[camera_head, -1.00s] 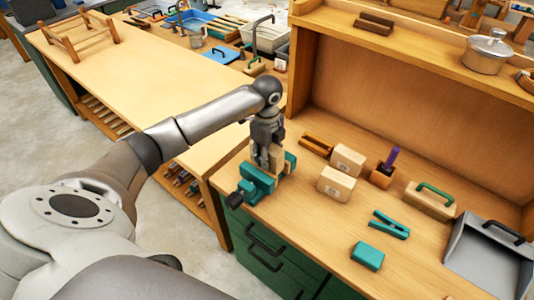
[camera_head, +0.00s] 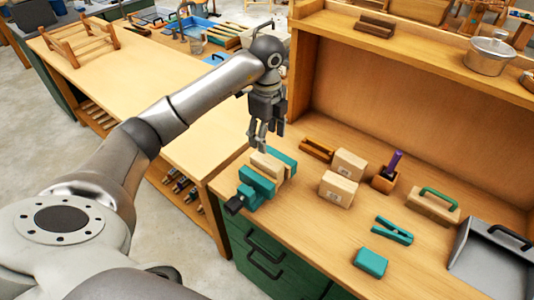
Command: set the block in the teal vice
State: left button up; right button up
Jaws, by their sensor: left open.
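The teal vice (camera_head: 256,186) sits at the left front corner of the bench, with a dark handle end toward the lower left. The pale wooden block (camera_head: 267,165) lies between its two teal jaws. My left gripper (camera_head: 258,146) hangs just above the block, open and apart from it. I cannot tell whether the vice jaws press on the block. My right gripper is not in view.
On the bench right of the vice stand two pale blocks (camera_head: 337,187), a wooden tray (camera_head: 317,149), a holder with a purple tool (camera_head: 384,179), a teal clamp (camera_head: 393,231) and a teal box (camera_head: 370,262). A grey dustpan (camera_head: 488,263) lies at the right.

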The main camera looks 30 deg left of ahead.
pick_arm(q)
jog(key=shift+r, duration=1.95)
